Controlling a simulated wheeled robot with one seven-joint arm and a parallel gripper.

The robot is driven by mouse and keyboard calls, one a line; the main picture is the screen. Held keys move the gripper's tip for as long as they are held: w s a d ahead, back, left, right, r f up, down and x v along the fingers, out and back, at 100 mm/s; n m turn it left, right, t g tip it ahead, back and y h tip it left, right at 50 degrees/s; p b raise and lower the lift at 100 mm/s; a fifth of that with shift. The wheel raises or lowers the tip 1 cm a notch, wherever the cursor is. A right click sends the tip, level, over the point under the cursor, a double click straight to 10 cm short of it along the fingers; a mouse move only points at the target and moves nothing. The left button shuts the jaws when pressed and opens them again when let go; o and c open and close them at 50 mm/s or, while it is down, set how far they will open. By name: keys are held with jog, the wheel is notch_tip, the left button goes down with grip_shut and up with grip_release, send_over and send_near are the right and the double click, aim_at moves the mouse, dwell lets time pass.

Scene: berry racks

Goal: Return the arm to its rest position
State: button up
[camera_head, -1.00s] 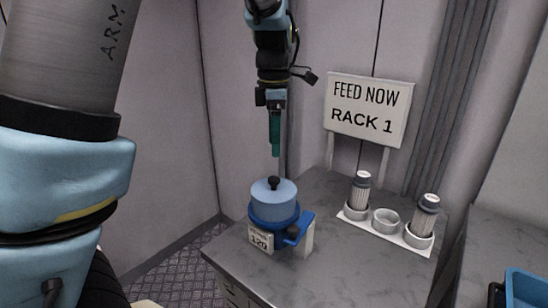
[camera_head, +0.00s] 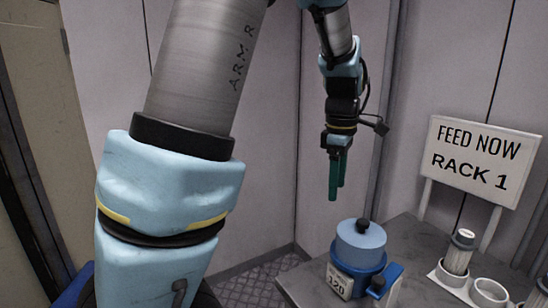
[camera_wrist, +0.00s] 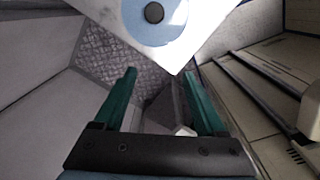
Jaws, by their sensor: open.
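My gripper (camera_head: 338,178) hangs in the air with its green fingers pointing down, above and a little left of the blue canister. In the wrist view, my gripper (camera_wrist: 160,105) has its two fingers spread apart with nothing between them. My arm reaches across the head view from the left, clear of the wall and counter.
A blue canister (camera_head: 362,250) with a black knob and a 120 label stands on the grey counter (camera_head: 412,235). A sign reading FEED NOW RACK 1 (camera_head: 481,160) stands behind. A white holder with cylinders (camera_head: 459,252) is at right. Patterned floor (camera_head: 255,285) lies left of the counter.

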jog(key=s+a+f+m, duration=0.2)
jog(key=a+m, duration=0.2)
jog(key=a, duration=0.3)
jog(key=s+a+f+m+t, duration=0.1)
jog(key=a+m, duration=0.3)
jog(key=a, duration=0.4)
jog(key=s+a+f+m, duration=0.3)
jog(key=a+m, duration=0.2)
jog(key=a, duration=0.3)
jog(key=shift+a+f+t, duration=0.2)
jog(key=shift+f+t, duration=0.1)
jog(key=shift+f, duration=0.05)
